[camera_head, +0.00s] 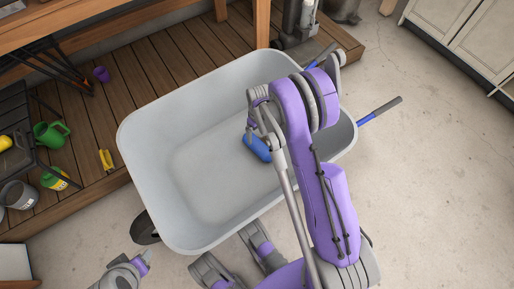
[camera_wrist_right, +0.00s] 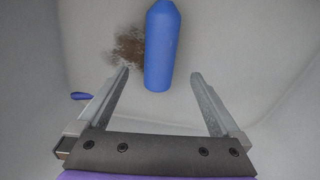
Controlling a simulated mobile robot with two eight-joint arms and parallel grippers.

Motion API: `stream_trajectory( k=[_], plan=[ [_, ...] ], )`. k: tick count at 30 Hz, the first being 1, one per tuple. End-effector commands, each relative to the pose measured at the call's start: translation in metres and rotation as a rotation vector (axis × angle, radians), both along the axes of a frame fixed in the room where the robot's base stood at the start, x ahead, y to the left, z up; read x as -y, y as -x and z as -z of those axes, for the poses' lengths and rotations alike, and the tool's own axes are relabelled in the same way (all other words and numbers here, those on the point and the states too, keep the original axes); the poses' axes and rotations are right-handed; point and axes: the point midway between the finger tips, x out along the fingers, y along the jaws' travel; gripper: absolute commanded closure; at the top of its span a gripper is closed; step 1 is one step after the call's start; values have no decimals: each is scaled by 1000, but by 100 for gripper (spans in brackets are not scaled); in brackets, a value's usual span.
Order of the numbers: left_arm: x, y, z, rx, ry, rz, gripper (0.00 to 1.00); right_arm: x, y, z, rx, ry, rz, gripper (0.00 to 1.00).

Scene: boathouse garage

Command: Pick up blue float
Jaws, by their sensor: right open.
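The blue float (camera_head: 258,149) lies inside the light grey tub of a wheelbarrow (camera_head: 165,165), partly hidden by my right arm in the head view. In the right wrist view, the float (camera_wrist_right: 162,45) is a smooth blue cylinder, upright in the picture. My right gripper (camera_wrist_right: 161,75) is open and empty. The float's near end shows between its two fingertips, with a gap on each side. In the head view, the right gripper (camera_head: 250,120) is over the tub by the float. Part of my left arm shows at the lower left; its jaw state is unclear.
The tub's raised rim surrounds the float. A brown stain (camera_wrist_right: 128,47) marks the tub floor. A blue-and-grey handle (camera_head: 380,109) sticks out right. A wooden deck (camera_head: 95,120) with a green watering can (camera_head: 50,134) is left. Concrete floor (camera_head: 430,190) is clear at right.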

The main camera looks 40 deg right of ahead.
Motion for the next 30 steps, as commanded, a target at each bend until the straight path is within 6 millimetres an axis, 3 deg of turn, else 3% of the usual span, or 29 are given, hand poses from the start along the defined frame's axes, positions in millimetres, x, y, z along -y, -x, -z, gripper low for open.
stream_trajectory(
  k=[7,14,22,30],
  plan=[
    [0,-2,12,-4,0,0,50,-1,-1,39,0,0,-1,0],
    [0,-3,18,-5,0,0,50,-1,-1,57,1,0,-1,0],
    [0,-5,32,-8,0,0,50,-1,-3,96,1,0,-1,0],
    [0,-5,33,-8,0,0,50,-2,-2,101,2,0,0,0]
  ],
)
